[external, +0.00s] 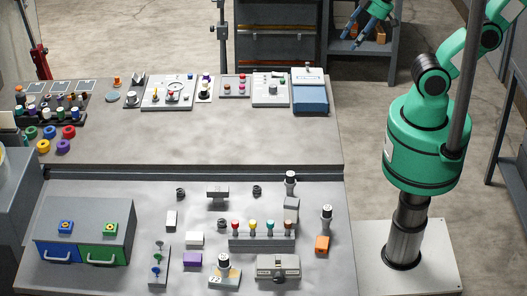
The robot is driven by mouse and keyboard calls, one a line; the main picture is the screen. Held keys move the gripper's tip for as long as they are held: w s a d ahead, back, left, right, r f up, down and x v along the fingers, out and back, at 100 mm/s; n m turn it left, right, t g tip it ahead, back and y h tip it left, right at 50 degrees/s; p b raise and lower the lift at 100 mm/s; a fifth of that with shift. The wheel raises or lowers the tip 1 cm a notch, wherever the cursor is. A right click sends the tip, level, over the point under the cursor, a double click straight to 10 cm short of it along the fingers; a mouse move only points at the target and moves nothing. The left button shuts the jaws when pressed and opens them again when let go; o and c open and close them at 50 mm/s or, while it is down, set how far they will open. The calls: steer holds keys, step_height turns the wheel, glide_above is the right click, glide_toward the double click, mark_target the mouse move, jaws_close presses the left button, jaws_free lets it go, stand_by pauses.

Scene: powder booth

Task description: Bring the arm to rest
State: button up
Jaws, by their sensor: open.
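My green arm (424,140) rises from its base on the right, beside the workbench. Its upper links leave the top edge of the picture. What looks like my gripper (352,38) comes down from the top edge, right of centre, in front of the far shelf. Its dark fingers look apart, with nothing seen between them. It appears to hang in the air, clear of the bench.
The grey bench (200,150) carries dials and switch boxes along its back. Its front panel has a drawer unit (85,228), a row of coloured knobs and a grey box (278,267). A blue box (310,98) stands back right. The bench middle is clear.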

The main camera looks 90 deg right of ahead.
step_height(320, 180, down, 11)
steer(key=b, duration=1.1)
steer(key=shift+f, duration=0.15)
